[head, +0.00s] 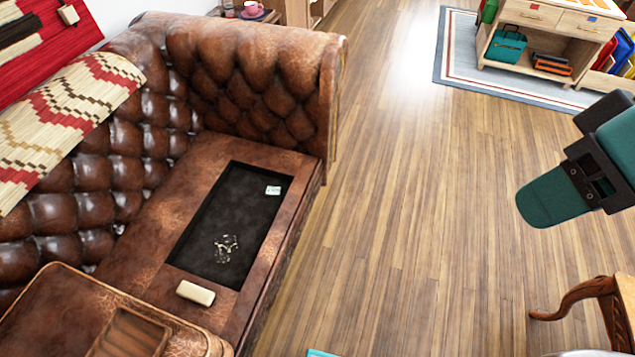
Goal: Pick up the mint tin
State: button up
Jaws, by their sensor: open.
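A small pale rectangular item with a greenish label (272,190) lies near the far right corner of the dark recess in the brown leather sofa seat. It looks like the mint tin, but it is too small to read. Part of my arm (556,199), teal and black, shows at the right edge, above the wood floor and well apart from the sofa.
Shiny loose pieces (227,247) lie in the same recess (197,252). A cream block (195,293) lies on the seat by its near edge. The tufted sofa back and arm (245,75) rise behind.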

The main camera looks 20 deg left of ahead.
aim_at(271, 192)
jog(key=z, duration=0.1)
jog(key=i, duration=2)
jog(key=u, duration=2.4)
